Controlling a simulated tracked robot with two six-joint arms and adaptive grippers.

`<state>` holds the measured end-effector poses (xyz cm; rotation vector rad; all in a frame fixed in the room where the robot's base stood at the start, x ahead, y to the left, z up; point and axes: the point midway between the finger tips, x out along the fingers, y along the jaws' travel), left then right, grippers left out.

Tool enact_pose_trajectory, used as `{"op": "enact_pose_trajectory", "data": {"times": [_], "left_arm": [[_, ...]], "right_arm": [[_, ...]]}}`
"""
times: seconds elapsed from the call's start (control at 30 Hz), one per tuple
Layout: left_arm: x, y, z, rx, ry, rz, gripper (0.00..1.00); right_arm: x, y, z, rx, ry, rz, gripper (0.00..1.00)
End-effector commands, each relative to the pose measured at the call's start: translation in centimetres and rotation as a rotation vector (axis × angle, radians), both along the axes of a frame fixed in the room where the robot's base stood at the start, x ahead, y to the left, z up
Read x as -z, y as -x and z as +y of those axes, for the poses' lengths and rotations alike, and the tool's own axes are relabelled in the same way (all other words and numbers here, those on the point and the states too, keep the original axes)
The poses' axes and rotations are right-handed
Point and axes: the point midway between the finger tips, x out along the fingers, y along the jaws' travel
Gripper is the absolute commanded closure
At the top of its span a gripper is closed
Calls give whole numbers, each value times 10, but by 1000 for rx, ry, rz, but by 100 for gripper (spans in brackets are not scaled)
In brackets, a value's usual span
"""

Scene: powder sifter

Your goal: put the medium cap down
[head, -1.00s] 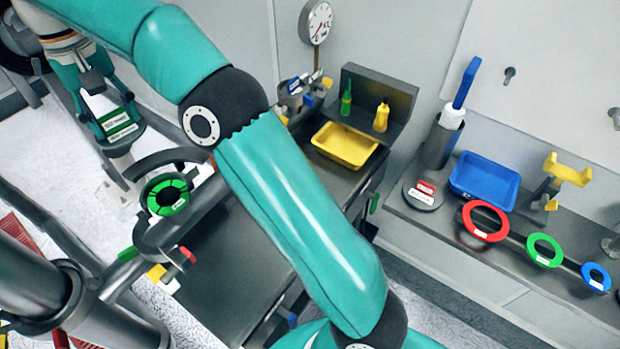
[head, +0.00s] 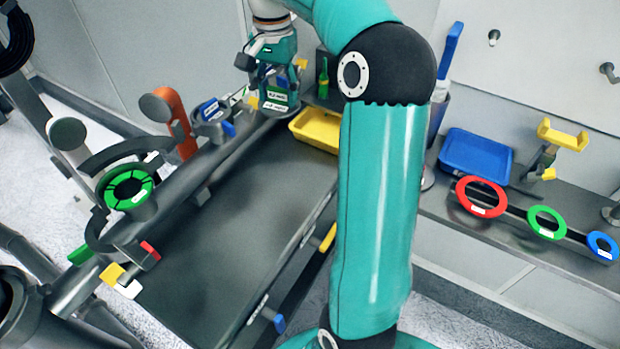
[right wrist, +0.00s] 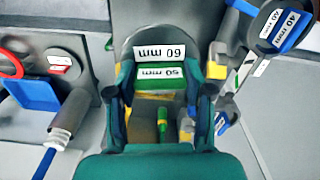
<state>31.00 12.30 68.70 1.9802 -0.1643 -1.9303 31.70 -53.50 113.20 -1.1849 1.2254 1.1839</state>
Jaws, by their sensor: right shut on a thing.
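My right gripper (head: 276,88) is shut on the medium cap (head: 277,99), a grey piece with a green band and white labels. It is above the far end of the dark bench, left of the yellow tray. In the right wrist view the fingers (right wrist: 160,98) stand on either side of the cap, and its green band (right wrist: 158,84) shows between them. The labels there are upside down. The cap's underside is hidden, so I cannot tell whether it touches anything. My left gripper is not in view.
A yellow tray (head: 318,128) and green bottle (head: 323,78) stand close by. A blue-labelled piece (head: 212,112) is left of the gripper. A green ring (head: 128,188) sits on the machine. Red, green and blue rings line the right shelf. The dark bench top (head: 225,220) is largely clear.

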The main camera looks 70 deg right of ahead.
Motion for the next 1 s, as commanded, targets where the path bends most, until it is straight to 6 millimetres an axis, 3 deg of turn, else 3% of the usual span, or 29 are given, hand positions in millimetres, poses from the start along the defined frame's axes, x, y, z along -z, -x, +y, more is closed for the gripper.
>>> {"op": "enact_pose_trajectory", "data": {"times": [0.03, 0.1, 0.27, 0.47, 0.8, 1.0], "left_arm": [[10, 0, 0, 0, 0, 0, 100], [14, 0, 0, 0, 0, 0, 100], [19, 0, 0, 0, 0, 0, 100], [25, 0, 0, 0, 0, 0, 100], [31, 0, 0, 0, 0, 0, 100], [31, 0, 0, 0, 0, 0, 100]], "right_arm": [[7, 18, -11, 51, 2, -1, 91], [7, 34, -20, 96, 2, 0, 91], [13, 53, -30, 149, -1, 0, 91], [44, 56, -31, 157, -3, 2, 91], [133, 56, -31, 156, -5, 4, 91], [163, 55, -32, 155, -2, 1, 91]]}}
